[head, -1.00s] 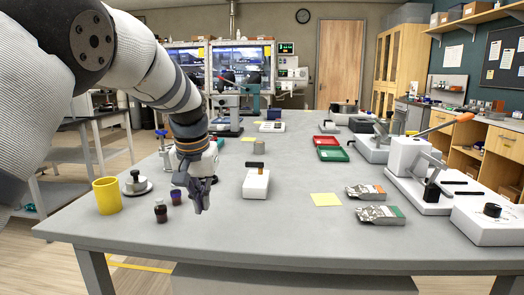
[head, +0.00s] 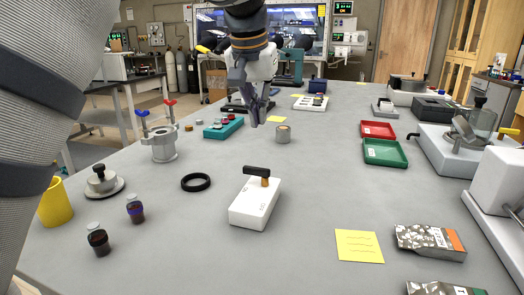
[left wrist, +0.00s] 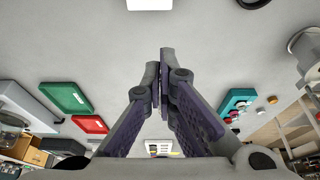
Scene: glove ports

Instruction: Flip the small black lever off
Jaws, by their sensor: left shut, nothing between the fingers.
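A white box (head: 246,207) stands on the grey table in the middle of the head view. The small black lever (head: 257,171) sits on its far end, on an orange-brown post. My left gripper (head: 258,118) is above the table, beyond the lever in the picture, and apart from it. Its fingers are closed together with nothing between them. In the left wrist view the closed fingertips (left wrist: 160,60) point towards the white box (left wrist: 150,4), cut off by the top edge. The lever does not show there. My right gripper is in neither view.
A black ring (head: 196,182) lies left of the box. A yellow note (head: 359,246) and a foil packet (head: 430,241) lie to the right. Red (head: 378,130) and green (head: 385,153) trays are farther back. Table around the box is clear.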

